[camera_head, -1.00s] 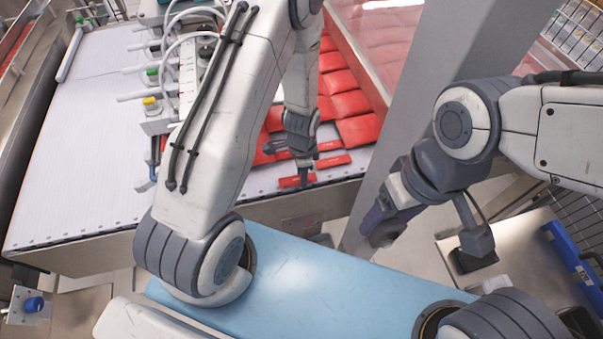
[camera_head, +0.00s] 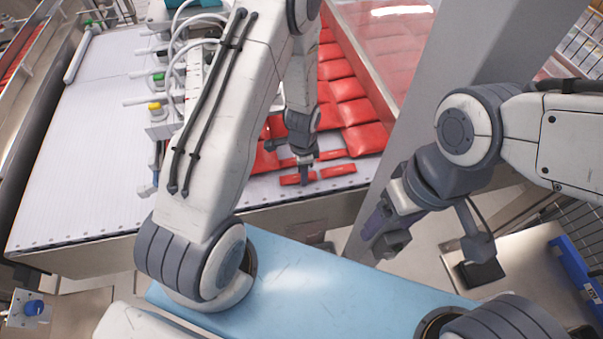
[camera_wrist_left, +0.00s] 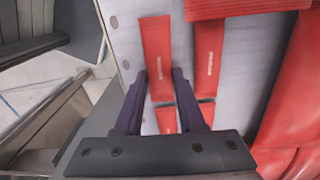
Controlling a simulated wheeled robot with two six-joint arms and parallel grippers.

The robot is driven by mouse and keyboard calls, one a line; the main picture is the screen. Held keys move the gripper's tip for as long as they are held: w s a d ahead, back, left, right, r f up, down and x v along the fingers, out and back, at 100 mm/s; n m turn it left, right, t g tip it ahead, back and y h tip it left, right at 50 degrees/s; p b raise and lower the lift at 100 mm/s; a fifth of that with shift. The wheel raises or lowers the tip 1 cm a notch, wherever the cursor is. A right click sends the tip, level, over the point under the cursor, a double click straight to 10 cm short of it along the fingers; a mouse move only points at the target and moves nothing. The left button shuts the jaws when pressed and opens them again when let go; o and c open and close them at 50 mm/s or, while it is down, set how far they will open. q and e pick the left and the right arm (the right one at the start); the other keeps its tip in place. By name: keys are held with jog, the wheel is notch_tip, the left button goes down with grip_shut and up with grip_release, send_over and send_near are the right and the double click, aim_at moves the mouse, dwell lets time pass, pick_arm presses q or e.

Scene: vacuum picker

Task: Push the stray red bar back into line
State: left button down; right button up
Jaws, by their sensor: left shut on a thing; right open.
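The stray red bar (camera_head: 292,180) lies flat on the pale belt (camera_head: 80,170) near its front edge. In the left wrist view the red bar (camera_wrist_left: 157,50) has its near end between the fingers. My left gripper (camera_head: 306,172) is low over the belt, shut on this bar; its fingers also show in the wrist view (camera_wrist_left: 160,76). Another bar (camera_wrist_left: 167,120) lies beyond the near end, partly hidden. My right gripper (camera_head: 384,238) is open and empty, off the belt.
Red pouches (camera_head: 350,112) lie packed on the belt's right side, close to the bars. A grey post (camera_head: 420,110) stands between my arms. Hoses and fittings (camera_head: 165,80) stand left of my left arm. The belt's left part is clear. A blue surface (camera_head: 320,285) lies in front.

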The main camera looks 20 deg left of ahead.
pick_arm(q)
jog(key=shift+c, duration=2.1)
grip_release()
jog(key=shift+d, duration=0.15)
notch_tip(320, 180, up, 10)
jog(key=b, duration=0.2)
jog(key=shift+r, duration=0.25)
jog(key=shift+d, duration=0.1)
jog(key=s+d+r+n+b, duration=0.2)
jog(key=s+d+r, duration=0.4)
jog(key=s+d, duration=0.15)
jog(key=s+d+r+n+b, duration=0.1)
jog(key=s+d+r, duration=0.1)
jog(key=s, duration=0.4)
jog(key=s+d+r+n+h+b, duration=0.1)
jog(key=s+d+r, duration=0.1)
jog(key=s, duration=0.5)
jog(key=shift+r+n, duration=0.3)
